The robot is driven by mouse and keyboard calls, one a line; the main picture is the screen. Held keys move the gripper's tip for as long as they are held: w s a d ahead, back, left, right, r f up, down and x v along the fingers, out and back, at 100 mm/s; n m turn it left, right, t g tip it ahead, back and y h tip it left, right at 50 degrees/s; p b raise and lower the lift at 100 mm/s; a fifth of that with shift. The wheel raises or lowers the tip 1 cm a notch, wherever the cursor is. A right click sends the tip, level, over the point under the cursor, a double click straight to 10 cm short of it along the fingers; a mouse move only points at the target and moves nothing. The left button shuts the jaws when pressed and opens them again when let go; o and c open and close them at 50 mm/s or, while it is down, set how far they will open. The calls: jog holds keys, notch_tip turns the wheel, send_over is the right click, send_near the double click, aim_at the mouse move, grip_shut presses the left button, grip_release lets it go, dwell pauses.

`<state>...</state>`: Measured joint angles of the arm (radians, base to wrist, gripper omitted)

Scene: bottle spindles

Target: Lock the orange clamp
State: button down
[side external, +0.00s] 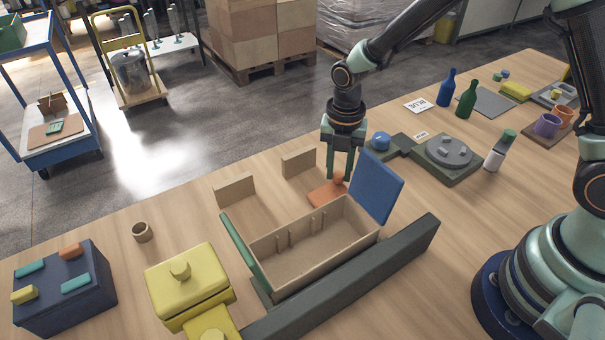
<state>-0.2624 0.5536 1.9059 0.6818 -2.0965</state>
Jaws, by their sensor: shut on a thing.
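The orange clamp (322,194) is a flat orange piece with a round knob at the far right corner of an open tan box (312,250). My gripper (340,175) points straight down, with its two green fingers closed around the clamp's knob. The contact is small in this view, and the fingers partly cover the knob. A blue flap (376,187) stands tilted at the box's right end, close beside my gripper. A green flap (240,258) stands at the left end.
A long dark rail (350,285) runs along the box's near side. Two tan upright blocks stand behind the box. A yellow lidded block (187,280) sits left. A dark green fixture with a round plate (448,150), a white bottle (498,150) and coloured bottles stand right.

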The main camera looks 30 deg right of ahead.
jog(key=shift+a, duration=0.1)
dwell(0.3)
jog(key=c, duration=0.6)
grip_release()
jog(key=shift+r, duration=0.1)
notch_tip(320, 180, up, 12)
jog(key=s+d+r+m+t, duration=0.2)
jog(key=s+d+r+m, duration=0.2)
jog(key=m, duration=0.9)
jog(key=s+d+r+m+t, duration=0.3)
jog(key=s+d+r+m, duration=0.2)
jog(key=m, duration=0.9)
jog(key=shift+s+d+t, duration=0.3)
jog(key=shift+s+d, duration=0.5)
jog(key=shift+d, duration=0.05)
